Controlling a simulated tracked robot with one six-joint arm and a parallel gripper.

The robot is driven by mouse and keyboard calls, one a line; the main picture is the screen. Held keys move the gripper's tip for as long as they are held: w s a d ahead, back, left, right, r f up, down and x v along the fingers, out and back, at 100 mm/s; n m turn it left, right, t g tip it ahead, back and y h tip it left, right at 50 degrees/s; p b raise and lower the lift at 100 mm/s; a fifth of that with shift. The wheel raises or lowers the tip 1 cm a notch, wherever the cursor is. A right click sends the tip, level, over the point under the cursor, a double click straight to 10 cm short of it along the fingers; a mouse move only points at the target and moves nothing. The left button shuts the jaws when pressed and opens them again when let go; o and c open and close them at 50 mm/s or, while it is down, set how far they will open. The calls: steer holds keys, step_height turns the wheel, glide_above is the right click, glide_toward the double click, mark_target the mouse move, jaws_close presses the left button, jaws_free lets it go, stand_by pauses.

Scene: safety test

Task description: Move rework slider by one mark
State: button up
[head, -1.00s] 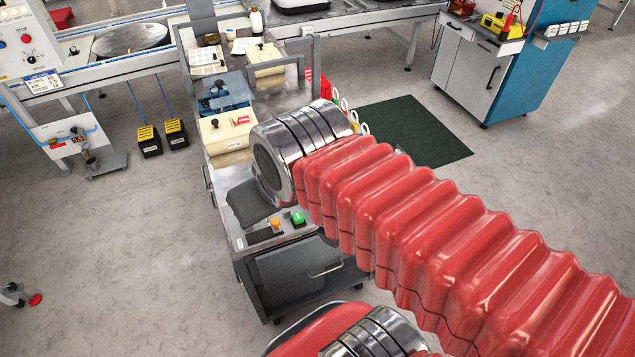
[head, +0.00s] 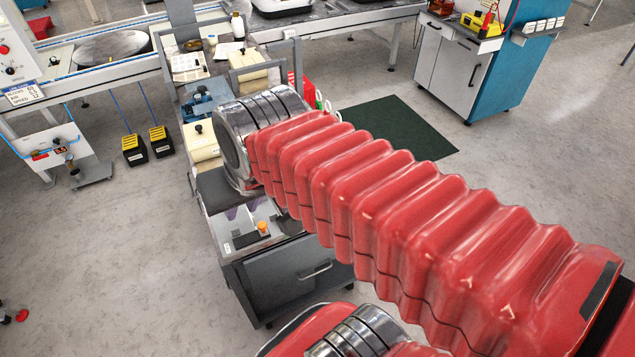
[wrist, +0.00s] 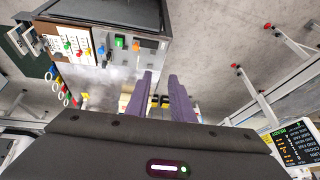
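My gripper (wrist: 162,82) shows in the wrist view as two purple-grey fingers with a gap between them and nothing visible in it. In the head view my arm hides most of it; it hangs over the near end of a grey cart (head: 300,268). I cannot pick out the rework slider for sure. A pale panel with several coloured knobs (wrist: 74,45) is at the upper left of the wrist view, left of the fingers and apart from them. Cream boxes with black knobs stand on the cart, one (head: 201,143) left of my arm.
An orange button (head: 262,227) sits on the cart's near end; a green button (wrist: 119,41) shows in the wrist view. Yellow-black pedals (head: 134,148) stand on the floor at left. A conveyor (head: 100,65) runs behind. A dark green mat (head: 405,130) lies right, with open floor around.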

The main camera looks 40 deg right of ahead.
steer(key=w+d+f+m+g+y, duration=0.1)
steer(key=w+d+f+m, duration=0.2)
steer(key=w+d+m, duration=0.35)
steer(key=w+d+f+m+g, duration=0.1)
steer(key=w+d+f+m, duration=0.2)
steer(key=d+m, duration=0.6)
steer(key=d+f+m, duration=0.5)
steer(key=d+m, duration=0.1)
steer(key=d, duration=0.2)
steer(key=d+f+m+y, duration=0.1)
steer(key=d+f+m, duration=0.4)
steer(key=d, duration=0.4)
steer(key=shift+d+f+m+t, duration=0.2)
steer(key=shift+f+m+t, duration=0.15)
steer(key=shift+m, duration=0.3)
steer(key=x, duration=1.3)
steer(key=shift+w+a+f, duration=0.2)
steer(key=shift+f, duration=0.1)
steer(key=shift+c, duration=0.4)
